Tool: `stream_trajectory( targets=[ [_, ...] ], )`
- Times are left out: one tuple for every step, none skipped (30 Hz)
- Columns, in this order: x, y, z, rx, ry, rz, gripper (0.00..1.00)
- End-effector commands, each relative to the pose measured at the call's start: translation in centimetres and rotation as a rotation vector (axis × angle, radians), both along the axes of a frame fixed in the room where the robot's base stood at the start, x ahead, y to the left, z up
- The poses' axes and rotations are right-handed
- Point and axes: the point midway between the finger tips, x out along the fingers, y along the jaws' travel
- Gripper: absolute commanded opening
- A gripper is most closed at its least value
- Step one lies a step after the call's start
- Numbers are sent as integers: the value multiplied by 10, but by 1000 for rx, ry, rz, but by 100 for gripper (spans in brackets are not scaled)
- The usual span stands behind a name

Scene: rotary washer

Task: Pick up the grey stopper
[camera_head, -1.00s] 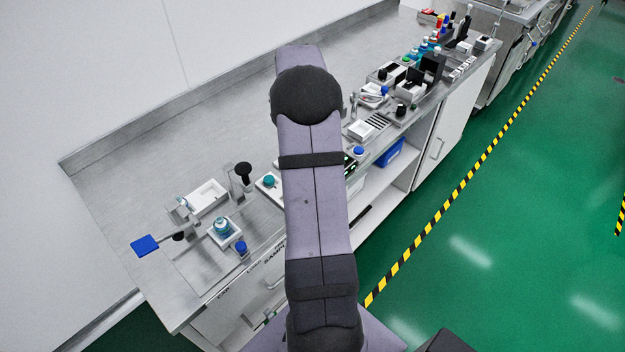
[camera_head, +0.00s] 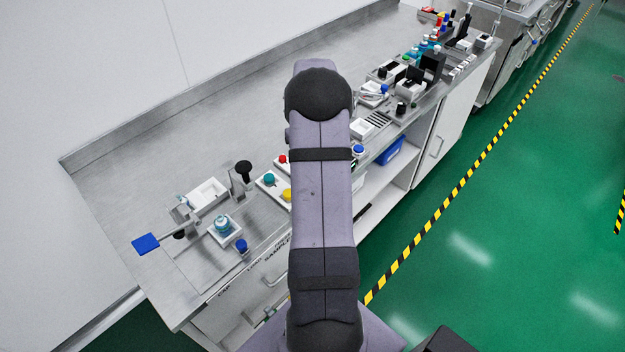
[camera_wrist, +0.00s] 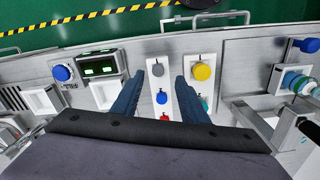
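The grey stopper (camera_wrist: 157,69) is a small round knob on a pale tray (camera_wrist: 171,64), seen from above in the wrist view. A blue knob (camera_wrist: 162,98) and a red knob (camera_wrist: 163,117) sit in line with it on the same tray. My gripper (camera_wrist: 160,80) is open and empty, with one dark blue finger on each side of this row. The height between the fingertips and the stopper is hard to judge. In the head view my arm hides the grey stopper and my gripper; the red knob (camera_head: 283,159) shows beside the arm.
A device with green displays (camera_wrist: 99,67) stands left of my left finger. A blue paddle (camera_head: 145,244) is at the bench's left end.

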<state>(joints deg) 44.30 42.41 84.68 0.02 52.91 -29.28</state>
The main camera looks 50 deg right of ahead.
Motion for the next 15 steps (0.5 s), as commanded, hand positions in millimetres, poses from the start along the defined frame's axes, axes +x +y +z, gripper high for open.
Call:
stream_trajectory(
  targets=[
    [-1,0,-2,3,2,0,40],
    [-1,0,-5,3,2,0,40],
    [-1,-1,-8,3,3,0,40],
    [-1,-1,-11,3,4,0,40],
    [-1,-2,-14,3,3,0,40],
    [-1,-2,-18,3,4,0,40],
    [-1,-3,-22,3,4,-1,40],
    [-1,-3,-25,3,3,-1,40],
    [-1,-3,-31,3,4,0,40],
    [-1,-3,-34,3,3,0,40],
    [0,-3,-37,2,3,0,40],
    [-1,-3,-41,3,3,0,40],
    [0,-3,-43,2,3,0,40],
    [0,-4,-45,0,1,0,40],
    [0,-4,-47,0,1,0,40]
  ],
)
